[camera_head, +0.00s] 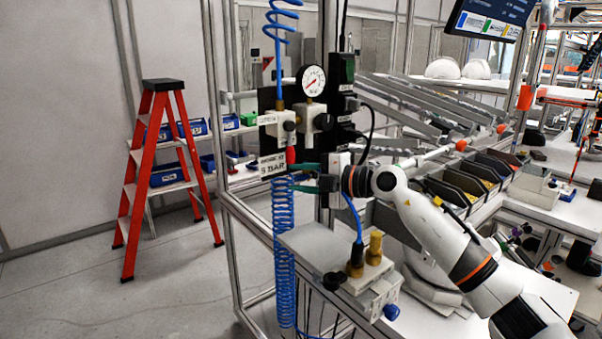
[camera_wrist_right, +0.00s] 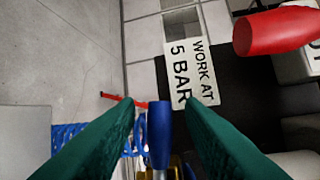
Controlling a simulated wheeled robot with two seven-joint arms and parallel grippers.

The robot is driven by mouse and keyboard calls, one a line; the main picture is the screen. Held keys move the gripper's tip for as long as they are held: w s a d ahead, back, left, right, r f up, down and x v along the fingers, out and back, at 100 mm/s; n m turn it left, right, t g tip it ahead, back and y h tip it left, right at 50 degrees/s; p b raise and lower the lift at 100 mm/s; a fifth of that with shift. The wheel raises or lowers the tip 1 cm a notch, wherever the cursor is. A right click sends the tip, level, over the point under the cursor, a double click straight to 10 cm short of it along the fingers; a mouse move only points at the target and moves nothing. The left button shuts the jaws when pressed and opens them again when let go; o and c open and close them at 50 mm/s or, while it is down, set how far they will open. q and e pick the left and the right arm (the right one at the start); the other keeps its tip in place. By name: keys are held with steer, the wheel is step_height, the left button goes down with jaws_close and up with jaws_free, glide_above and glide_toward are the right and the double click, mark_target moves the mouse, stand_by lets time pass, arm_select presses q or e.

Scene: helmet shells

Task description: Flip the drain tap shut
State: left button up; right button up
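My right gripper (camera_head: 298,178) is open beside the pressure panel, below the gauge. Its two green fingers also frame the wrist view (camera_wrist_right: 160,106), with a gap between them. A blue lever (camera_wrist_right: 158,135) on a brass-coloured fitting, which looks like the drain tap, shows in that gap; I cannot tell whether the fingers touch it. I cannot make this lever out in the head view. A red lever (camera_head: 291,155) sits just above the gripper and fills the upper right of the wrist view (camera_wrist_right: 275,32). My left gripper is out of view.
A "5 BAR" sign (camera_head: 272,164) hangs at the fingertips. A pressure gauge (camera_head: 313,81) is above. A coiled blue hose (camera_head: 284,250) hangs just below the gripper. A box with brass fittings (camera_head: 372,295) stands below my right arm. A red stepladder (camera_head: 130,215) stands left on open floor.

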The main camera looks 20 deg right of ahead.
steer(key=shift+a, duration=0.15)
steer(key=shift+w+f, duration=0.1)
steer(key=shift+w, duration=0.05)
steer(key=shift+c, duration=0.6)
jaws_close()
steer(key=shift+n+p, duration=0.3)
steer(key=shift+p, duration=0.2)
steer(key=shift+h+p, duration=0.3)
steer(key=shift+f+n, duration=0.2)
steer(key=shift+n, duration=0.1)
steer(key=shift+o, duration=0.6)
jaws_free()
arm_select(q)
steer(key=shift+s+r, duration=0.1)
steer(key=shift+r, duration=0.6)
